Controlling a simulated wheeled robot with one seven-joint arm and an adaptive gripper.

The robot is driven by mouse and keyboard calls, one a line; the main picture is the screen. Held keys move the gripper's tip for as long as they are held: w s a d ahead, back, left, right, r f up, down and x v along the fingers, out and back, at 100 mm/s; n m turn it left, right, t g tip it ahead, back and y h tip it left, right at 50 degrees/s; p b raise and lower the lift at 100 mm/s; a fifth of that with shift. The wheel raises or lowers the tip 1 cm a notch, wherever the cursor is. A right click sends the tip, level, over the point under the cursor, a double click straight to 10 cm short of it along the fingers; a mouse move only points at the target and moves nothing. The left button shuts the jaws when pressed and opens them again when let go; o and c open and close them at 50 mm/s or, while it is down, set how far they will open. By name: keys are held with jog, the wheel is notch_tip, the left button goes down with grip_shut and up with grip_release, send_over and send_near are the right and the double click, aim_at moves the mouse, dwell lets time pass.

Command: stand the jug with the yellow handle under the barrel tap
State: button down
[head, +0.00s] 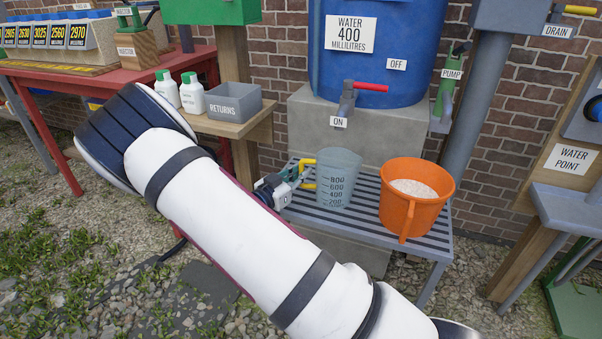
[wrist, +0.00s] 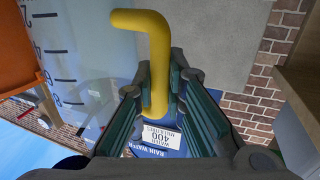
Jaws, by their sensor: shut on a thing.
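The clear jug (head: 338,182) with the yellow handle (head: 308,162) is upright over the grey slatted bench (head: 290,213). I cannot tell whether its base touches the slats. In the head view it is below the barrel tap (head: 347,99), whose red lever points right; exact alignment in depth is unclear. My gripper (head: 299,178) comes from the left and is shut on the handle. In the wrist view the handle (wrist: 154,50) runs between the fingers of my gripper (wrist: 160,100), with the marked jug wall (wrist: 90,60) to the left. The jug looks empty.
An orange bucket (head: 404,215) of white material stands close right of the jug. The blue water barrel (head: 400,50) sits on a concrete block (head: 300,120) behind. A grey returns box (head: 232,102) and white bottles (head: 192,95) stand on a wooden shelf at left.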

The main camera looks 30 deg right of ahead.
jog(key=shift+f, duration=0.1)
grip_release()
dwell(0.8)
dwell(0.4)
jog(key=shift+p+v, duration=0.45)
jog(key=shift+v, duration=3.05)
